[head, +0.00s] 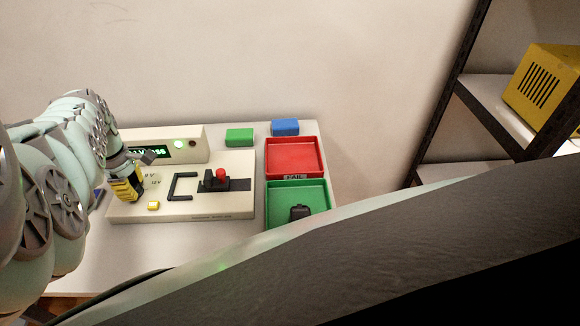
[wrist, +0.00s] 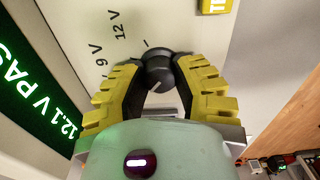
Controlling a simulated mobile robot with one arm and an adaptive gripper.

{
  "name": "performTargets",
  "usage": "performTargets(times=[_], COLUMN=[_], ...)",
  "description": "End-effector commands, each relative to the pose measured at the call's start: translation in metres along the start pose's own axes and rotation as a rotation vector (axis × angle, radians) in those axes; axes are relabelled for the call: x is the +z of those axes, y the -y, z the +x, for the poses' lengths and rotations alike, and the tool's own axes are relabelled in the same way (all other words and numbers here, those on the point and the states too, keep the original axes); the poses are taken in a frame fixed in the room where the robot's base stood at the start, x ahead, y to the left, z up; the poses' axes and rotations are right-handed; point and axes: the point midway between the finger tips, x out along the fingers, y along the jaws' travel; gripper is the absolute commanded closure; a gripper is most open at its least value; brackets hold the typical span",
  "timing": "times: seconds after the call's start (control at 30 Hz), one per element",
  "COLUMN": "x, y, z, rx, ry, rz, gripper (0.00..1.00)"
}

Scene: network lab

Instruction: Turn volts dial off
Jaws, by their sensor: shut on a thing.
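The volts dial (wrist: 158,72) is a dark round knob on the beige panel of the test unit. In the wrist view, printed labels "9 V" and "12 V" stand to its upper left, with a short tick mark near it. My gripper (wrist: 160,75), with yellow and black ribbed fingers, is shut on the dial, one finger on each side. In the head view my gripper (head: 127,186) is over the left part of the test unit (head: 225,208) and hides the dial. The green display (wrist: 38,85) reads "12.1 V PAS", cut off at the edge.
A yellow button (head: 153,205), a black bracket (head: 180,187) and a red knob (head: 221,174) are on the unit. Right of it are a red tray (head: 293,141) and a green tray (head: 270,220) holding a black part (head: 299,212). Green (head: 240,138) and blue (head: 285,127) blocks lie behind.

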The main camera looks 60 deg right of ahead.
Motion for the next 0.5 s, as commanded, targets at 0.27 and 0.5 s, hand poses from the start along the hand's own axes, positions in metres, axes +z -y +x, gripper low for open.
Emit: performTargets(times=[0.27, 0.5], x=[0.0018, 0.0018], y=[-0.0008, -0.0008], z=[0.0012, 0.0012], rx=[0.002, 0.002], ry=[-0.001, -0.001], rz=[-0.206, -0.317], gripper=[1.00, 1.00])
